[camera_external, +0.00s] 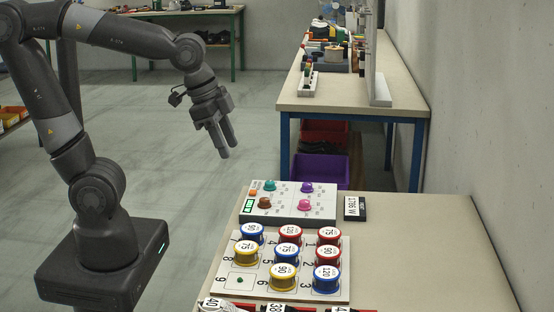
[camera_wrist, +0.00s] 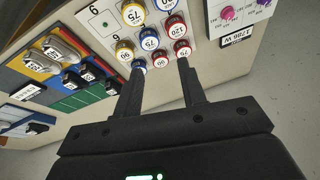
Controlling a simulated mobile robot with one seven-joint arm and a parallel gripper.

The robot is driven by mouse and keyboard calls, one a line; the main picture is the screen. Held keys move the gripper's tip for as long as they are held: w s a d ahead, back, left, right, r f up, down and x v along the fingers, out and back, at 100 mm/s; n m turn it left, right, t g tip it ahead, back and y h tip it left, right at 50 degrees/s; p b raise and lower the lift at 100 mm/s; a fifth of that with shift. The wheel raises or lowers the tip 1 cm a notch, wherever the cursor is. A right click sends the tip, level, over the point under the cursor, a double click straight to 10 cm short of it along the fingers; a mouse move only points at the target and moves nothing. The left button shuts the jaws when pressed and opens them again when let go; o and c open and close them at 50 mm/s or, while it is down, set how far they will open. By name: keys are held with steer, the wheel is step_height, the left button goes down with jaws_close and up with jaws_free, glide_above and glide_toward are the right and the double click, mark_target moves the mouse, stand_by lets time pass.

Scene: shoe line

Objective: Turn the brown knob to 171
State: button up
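The brown knob (camera_external: 265,203) sits at the front left of a light grey panel (camera_external: 290,213) on the near table. A green display (camera_external: 248,206) is just left of it; its reading is too small to tell. My gripper (camera_external: 226,151) hangs in the air, above and left of the panel in the external view, touching nothing. In the wrist view its two fingers (camera_wrist: 161,65) are apart with nothing held between them. There the panel (camera_wrist: 243,14) is cut off at the top right, and the brown knob is out of view.
Teal (camera_external: 270,185), purple (camera_external: 307,187) and magenta (camera_external: 305,205) knobs share the panel, with an orange button (camera_external: 252,192). A black label block (camera_external: 355,207) stands right of it. A numbered board (camera_external: 219,278) with several colored spools lies in front. A wall bounds the right.

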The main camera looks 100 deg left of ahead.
steer(key=shift+o, duration=1)
steer(key=w+a+f+m+g, duration=0.1)
steer(key=w+a+f, duration=0.1)
steer(key=a, duration=0.3)
steer(key=w+a+f+m+g, duration=0.1)
steer(key=w+a+f, duration=0.1)
steer(key=a, duration=0.3)
steer(key=shift+w+a+f, duration=0.25)
steer(key=shift+a+f, duration=0.1)
steer(key=shift+f, duration=0.15)
steer(key=m+g, duration=0.2)
glide_toward(265, 199)
steer(key=f, duration=0.8)
steer(key=shift+s+a, duration=0.15)
steer(key=shift+a, duration=0.2)
steer(key=shift+c, duration=0.3)
steer(key=c, duration=0.9)
